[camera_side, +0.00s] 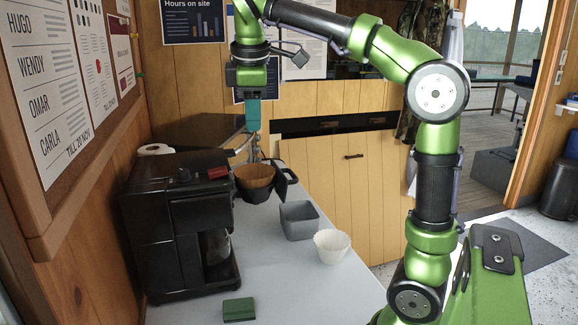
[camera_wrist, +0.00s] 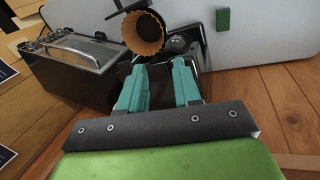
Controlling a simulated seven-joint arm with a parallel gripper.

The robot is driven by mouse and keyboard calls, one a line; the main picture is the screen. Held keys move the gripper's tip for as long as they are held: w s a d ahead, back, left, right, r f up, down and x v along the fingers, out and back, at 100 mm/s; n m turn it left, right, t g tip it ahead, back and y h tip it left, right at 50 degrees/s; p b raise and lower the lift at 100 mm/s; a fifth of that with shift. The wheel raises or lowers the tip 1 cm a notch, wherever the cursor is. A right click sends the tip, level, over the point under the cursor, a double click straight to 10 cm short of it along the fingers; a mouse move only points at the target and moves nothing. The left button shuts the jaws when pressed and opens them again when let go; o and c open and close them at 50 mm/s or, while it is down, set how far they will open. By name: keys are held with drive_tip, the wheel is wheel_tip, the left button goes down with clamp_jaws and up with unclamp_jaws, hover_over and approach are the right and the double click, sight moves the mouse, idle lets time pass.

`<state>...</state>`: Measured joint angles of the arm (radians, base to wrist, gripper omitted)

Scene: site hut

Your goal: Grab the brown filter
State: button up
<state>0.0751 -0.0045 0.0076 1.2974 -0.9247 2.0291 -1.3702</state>
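The brown filter (camera_side: 258,176) is a fluted paper cup sitting in a black filter holder (camera_side: 259,193) with a handle, beside the coffee machine. In the wrist view the brown filter (camera_wrist: 147,35) opens toward the camera, beyond my fingertips. My gripper (camera_side: 253,128) points down above the filter in the side view, with a clear gap between them. In the wrist view my gripper (camera_wrist: 159,66) has two teal fingers spread apart with nothing between them. The lower outside of the filter is hidden by the holder.
The black coffee machine (camera_side: 180,235) stands left of the holder. A grey square container (camera_side: 299,221) and a white fluted filter (camera_side: 331,247) stand on the worktop to the right. A green block (camera_side: 239,309) lies at the front. The worktop (camera_side: 290,290) is clear around front right.

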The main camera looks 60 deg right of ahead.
hover_over(255, 189)
drive_tip(key=s+a, duration=0.1)
wheel_tip(255, 189, down, 11)
drive_tip(key=shift+a+x, duration=0.1)
drive_tip(key=shift+x, duration=1.2)
drive_tip(key=shift+a+x, duration=0.15)
drive_tip(key=shift+x, duration=1.2)
clamp_jaws()
